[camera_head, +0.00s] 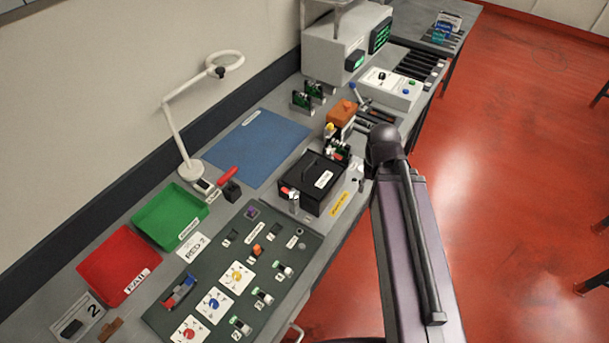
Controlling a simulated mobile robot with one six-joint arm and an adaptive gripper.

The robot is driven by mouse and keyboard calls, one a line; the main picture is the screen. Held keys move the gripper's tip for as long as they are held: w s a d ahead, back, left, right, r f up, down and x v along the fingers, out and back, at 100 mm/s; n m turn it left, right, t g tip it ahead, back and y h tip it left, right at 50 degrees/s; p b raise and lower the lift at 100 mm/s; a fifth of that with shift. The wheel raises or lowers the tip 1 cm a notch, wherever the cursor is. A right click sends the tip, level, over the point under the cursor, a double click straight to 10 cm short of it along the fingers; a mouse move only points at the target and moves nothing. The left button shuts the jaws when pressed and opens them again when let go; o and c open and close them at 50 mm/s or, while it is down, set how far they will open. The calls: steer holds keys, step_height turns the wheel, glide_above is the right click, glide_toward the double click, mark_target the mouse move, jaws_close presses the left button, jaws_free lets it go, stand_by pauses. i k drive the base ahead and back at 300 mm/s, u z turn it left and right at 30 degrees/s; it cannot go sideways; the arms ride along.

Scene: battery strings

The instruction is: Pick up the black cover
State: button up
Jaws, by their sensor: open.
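The black cover (310,176) appears to be the dark, box-like piece with a thin handle and a white label on its top. It sits near the front edge of the bench, in the middle of the camera_head view. I cannot tell whether anything is under it. My arm (410,240) rises at the right and ends, as far as I can see, in a dark rounded joint to the right of the cover. I cannot make out my gripper in this view.
A dark panel (165,315) with knobs and switches lies left of the cover. Green (147,222) and red (104,263) trays, a white lamp (170,120) and a blue mat (255,146) lie further back. An orange-topped box (342,111) and upright green boards stand beyond the cover.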

mark_target(313, 174)
steer(key=u, duration=0.4)
steer(key=k, duration=1.5)
steer(key=z, duration=0.65)
steer(key=i, duration=0.95)
steer(key=z, duration=0.05)
